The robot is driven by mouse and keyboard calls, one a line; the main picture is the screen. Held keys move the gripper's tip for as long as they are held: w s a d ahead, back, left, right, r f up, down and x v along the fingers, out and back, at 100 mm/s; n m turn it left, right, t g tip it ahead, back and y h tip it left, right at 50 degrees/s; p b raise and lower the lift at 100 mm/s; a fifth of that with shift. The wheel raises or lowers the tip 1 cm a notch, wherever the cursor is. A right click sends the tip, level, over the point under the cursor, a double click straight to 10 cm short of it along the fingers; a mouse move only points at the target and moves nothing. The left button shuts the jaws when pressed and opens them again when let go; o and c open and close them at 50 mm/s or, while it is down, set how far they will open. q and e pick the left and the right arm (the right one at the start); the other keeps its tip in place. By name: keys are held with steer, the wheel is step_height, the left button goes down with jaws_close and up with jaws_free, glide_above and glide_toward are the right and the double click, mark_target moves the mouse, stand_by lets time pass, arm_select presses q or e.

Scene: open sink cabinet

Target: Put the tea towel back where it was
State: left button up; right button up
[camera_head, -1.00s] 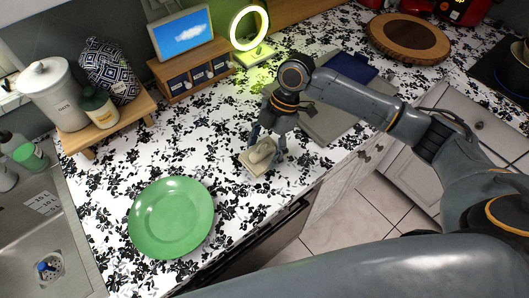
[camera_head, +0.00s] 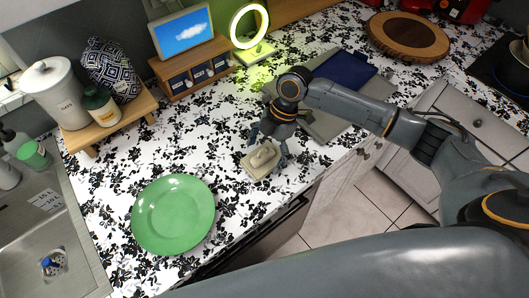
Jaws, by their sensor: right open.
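A navy-and-white diamond-patterned cloth (camera_head: 112,70), which looks like a tea towel, stands bunched on the small wooden riser (camera_head: 118,123) at the left. A plain dark blue flat piece (camera_head: 342,70) lies on a grey board (camera_head: 327,116) behind my right arm; I cannot tell whether it is cloth. My right gripper (camera_head: 268,147) is open and points down over the counter. Its fingers are around or just behind a beige dish with a rounded lid (camera_head: 262,160); contact is not clear. My left gripper is not in view.
A green plate (camera_head: 173,214) lies near the counter's front edge. A white canister (camera_head: 58,92) and a bottle (camera_head: 100,106) share the riser. A lit ring lamp (camera_head: 249,27) and a screen on a drawer box (camera_head: 190,68) stand behind. The sink (camera_head: 45,235) is at left.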

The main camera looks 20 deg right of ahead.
steer(key=shift+r, duration=0.15)
steer(key=shift+w+d+r, duration=0.1)
steer(key=shift+d+r, duration=0.05)
steer(key=shift+r, duration=0.1)
steer(key=b+v, duration=0.3)
steer(key=v, duration=0.8)
steer(key=shift+r, duration=0.2)
steer(key=shift+f, duration=0.1)
